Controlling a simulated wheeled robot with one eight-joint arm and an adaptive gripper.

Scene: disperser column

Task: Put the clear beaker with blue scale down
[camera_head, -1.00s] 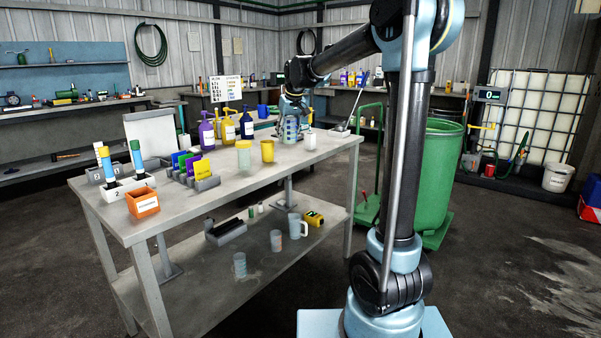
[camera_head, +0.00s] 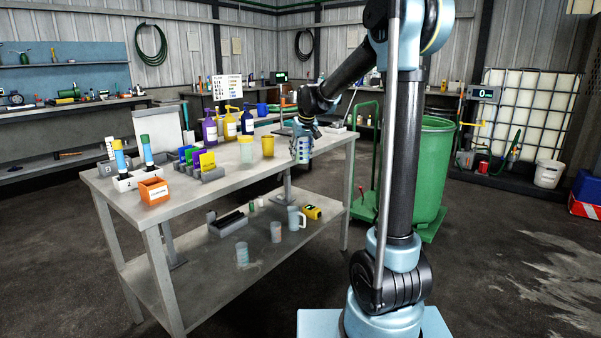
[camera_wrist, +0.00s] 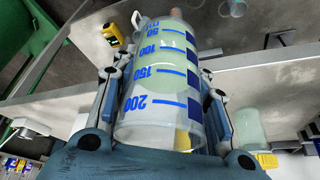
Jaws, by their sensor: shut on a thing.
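The clear beaker with blue scale (camera_head: 302,152) is in my gripper (camera_head: 302,143) at the table's front edge, right of the yellow cup. In the wrist view the beaker (camera_wrist: 165,85) fills the middle, its blue marks and numbers appearing upside down. My gripper's fingers (camera_wrist: 160,100) are closed on its two sides.
A yellow cup (camera_head: 267,146) and a clear yellowish container (camera_head: 246,150) stand left of the beaker. The lower shelf (camera_head: 205,275) holds a jug (camera_head: 296,219), two clear beakers and a yellow device (camera_head: 312,212). A green barrel (camera_head: 430,175) stands right of the table.

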